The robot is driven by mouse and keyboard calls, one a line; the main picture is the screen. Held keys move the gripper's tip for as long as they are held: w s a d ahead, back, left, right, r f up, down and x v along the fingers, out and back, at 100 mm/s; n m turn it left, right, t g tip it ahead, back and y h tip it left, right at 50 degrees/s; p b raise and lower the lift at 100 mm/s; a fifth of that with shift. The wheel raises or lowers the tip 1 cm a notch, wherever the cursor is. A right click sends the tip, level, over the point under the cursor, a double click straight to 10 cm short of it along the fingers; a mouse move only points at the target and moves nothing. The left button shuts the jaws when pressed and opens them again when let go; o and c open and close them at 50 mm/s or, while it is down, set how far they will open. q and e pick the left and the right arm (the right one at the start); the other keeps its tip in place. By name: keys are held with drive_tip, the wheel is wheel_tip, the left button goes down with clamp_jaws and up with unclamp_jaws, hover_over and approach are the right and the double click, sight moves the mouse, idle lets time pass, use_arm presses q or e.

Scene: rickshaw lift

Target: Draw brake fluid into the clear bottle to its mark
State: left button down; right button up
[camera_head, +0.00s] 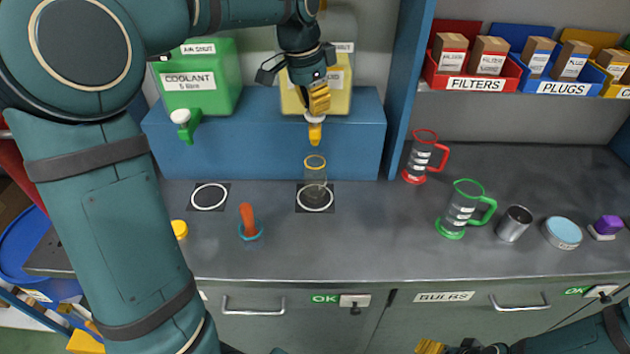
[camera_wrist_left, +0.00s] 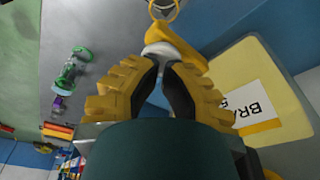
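The yellow brake fluid container (camera_head: 338,92) stands on the blue shelf; its label, partly hidden in the head view, reads "BR" in the wrist view (camera_wrist_left: 262,105). Its yellow tap (camera_head: 315,133) has a white top (camera_wrist_left: 160,50). My left gripper (camera_head: 319,100) is at the tap from above, its fingertips close together around the white top. The clear bottle (camera_head: 315,182) with a yellow rim stands upright on a ringed black pad below the tap. I see no stream and no clear fluid level; its mark is too small to read. My right gripper (camera_head: 430,347) only partly shows at the bottom edge.
A green coolant container (camera_head: 200,80) stands left on the shelf. An empty ringed pad (camera_head: 209,196) and an orange-handled object (camera_head: 248,222) lie left of the bottle. A red jug (camera_head: 418,160), green jug (camera_head: 461,212), metal cup (camera_head: 514,224) and blue tin (camera_head: 562,232) stand right.

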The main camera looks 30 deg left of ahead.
use_arm(q)
drive_tip(key=shift+f+b, duration=0.35)
drive_tip(key=shift+f, duration=0.3)
drive_tip(key=shift+f+b, duration=0.3)
drive_tip(key=shift+f, duration=0.25)
idle(6.8)
